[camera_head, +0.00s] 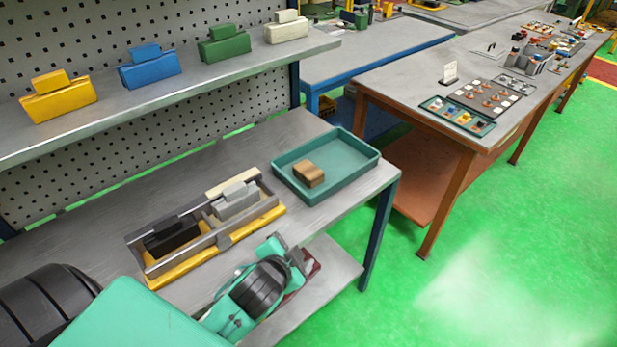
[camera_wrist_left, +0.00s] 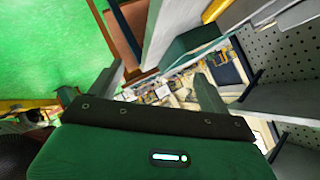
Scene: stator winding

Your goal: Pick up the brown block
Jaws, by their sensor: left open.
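The brown block (camera_head: 309,174) lies in the left part of a shallow teal tray (camera_head: 348,160) at the right end of the workbench. My left gripper (camera_head: 297,266) is in the lower middle of the head view, near the bench's front edge, below and apart from the tray and block. In the left wrist view, the two fingers of my left gripper (camera_wrist_left: 156,76) are spread apart with nothing between them. I cannot make out the brown block in that view. My right gripper does not show.
A yellow-based fixture (camera_head: 228,238) holding a black block (camera_head: 172,236) and a grey block (camera_head: 236,203) stands left of the tray. Yellow, blue, green and cream blocks sit on the shelf (camera_head: 200,75) above. A brown-legged table (camera_head: 440,85) stands at right; green floor is clear.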

